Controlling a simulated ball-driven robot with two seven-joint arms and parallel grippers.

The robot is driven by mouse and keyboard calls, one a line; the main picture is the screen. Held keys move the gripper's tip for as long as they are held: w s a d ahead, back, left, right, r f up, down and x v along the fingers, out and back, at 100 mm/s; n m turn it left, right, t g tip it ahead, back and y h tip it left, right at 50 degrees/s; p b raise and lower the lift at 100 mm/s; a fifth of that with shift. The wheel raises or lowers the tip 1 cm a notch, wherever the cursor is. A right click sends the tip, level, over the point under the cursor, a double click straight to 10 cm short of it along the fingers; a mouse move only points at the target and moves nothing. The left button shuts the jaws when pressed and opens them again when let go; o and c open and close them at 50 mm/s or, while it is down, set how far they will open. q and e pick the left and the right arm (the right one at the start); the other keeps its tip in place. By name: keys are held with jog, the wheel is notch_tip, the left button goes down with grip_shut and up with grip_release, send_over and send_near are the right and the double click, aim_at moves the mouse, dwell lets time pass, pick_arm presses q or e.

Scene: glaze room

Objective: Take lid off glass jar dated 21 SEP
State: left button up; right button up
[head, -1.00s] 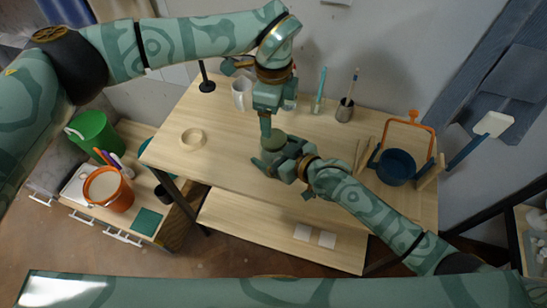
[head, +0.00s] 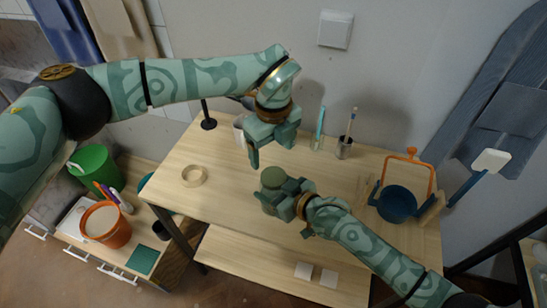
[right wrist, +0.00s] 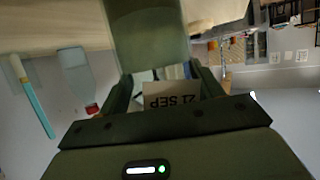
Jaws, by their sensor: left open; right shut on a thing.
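The glass jar (right wrist: 150,40) has a green lower part and a label (right wrist: 172,102) reading 21 SEP, upside down in the right wrist view. My right gripper (head: 284,198) is shut on the jar from the right side. A round green top, which looks like its lid (head: 273,176), shows in the head view and seems to sit on the jar. My left gripper (head: 271,157) is open and empty, above and behind the lid, with a visible gap to it. Much of the jar is hidden by my right gripper.
A white mug (head: 239,129) and black stand (head: 208,124) are behind left. A tape ring (head: 194,176) lies left on the table. A glass with a teal tool (head: 318,142), a brush can (head: 344,149) and a blue pot (head: 397,204) are right. The table's front left is clear.

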aim_at(274, 176)
pick_arm(q)
jog(key=m, duration=0.6)
jog(key=shift+m, duration=0.3)
jog(key=m, duration=1.5)
jog(key=shift+f+m, duration=0.1)
jog(key=shift+m, duration=0.3)
jog(key=m, duration=0.3)
jog(key=shift+s, duration=0.1)
jog(key=m, duration=0.6)
jog(key=shift+d+f, duration=0.1)
jog(key=m, duration=1)
jog(key=shift+m, duration=0.3)
jog(key=shift+f+m, duration=0.15)
jog(key=shift+m, duration=0.15)
notch_tip(274, 176, down, 8)
jog(key=shift+r, duration=0.15)
